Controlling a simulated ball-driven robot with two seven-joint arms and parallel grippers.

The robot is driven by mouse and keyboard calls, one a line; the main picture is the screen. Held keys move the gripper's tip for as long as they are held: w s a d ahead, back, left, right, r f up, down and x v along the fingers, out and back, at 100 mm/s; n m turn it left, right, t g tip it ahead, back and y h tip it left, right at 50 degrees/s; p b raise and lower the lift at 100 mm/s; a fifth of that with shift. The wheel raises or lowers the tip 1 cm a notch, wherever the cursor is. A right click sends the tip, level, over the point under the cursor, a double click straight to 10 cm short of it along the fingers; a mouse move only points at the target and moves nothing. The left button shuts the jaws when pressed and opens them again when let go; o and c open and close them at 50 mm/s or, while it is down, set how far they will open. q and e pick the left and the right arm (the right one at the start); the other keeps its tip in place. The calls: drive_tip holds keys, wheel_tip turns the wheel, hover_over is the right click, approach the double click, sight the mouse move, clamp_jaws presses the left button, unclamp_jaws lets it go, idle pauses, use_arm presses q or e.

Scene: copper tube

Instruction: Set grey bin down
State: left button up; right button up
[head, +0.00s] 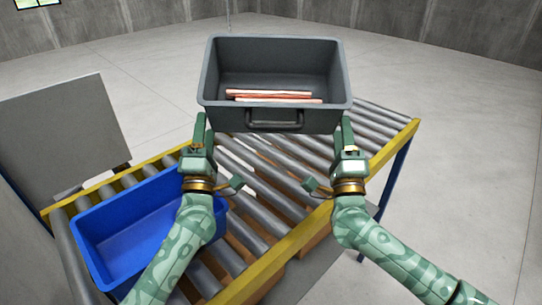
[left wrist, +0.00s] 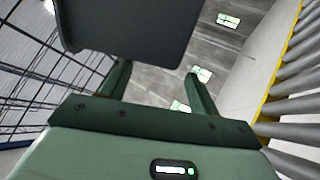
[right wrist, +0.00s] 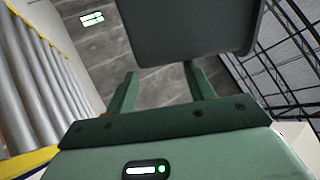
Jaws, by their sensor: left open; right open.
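The grey bin (head: 224,117) is upright, with a dark handle on its near wall, at the far part of the roller conveyor (head: 262,190). Copper tubes (head: 270,96) lie inside it. I cannot tell whether its base, hidden from the head view, touches the rollers. My left gripper (head: 204,130) is open at its near left corner, and my right gripper (head: 343,130) is open at its near right corner. The grey bin's wall also shows beyond the fingers in the left wrist view (left wrist: 130,30) and right wrist view (right wrist: 190,28). No contact with the fingers is clear.
A blue bin (head: 125,225) sits on the conveyor at the left, partly behind my left arm. A grey panel (head: 60,135) stands behind it. Yellow rails (head: 285,250) edge the conveyor. Bare rollers show between my arms and to the right of the grey bin.

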drive_tip(key=shift+d, duration=0.15)
drive_tip(key=o, duration=0.4)
drive_tip(key=shift+d, duration=0.1)
drive_tip(key=shift+o, duration=0.2)
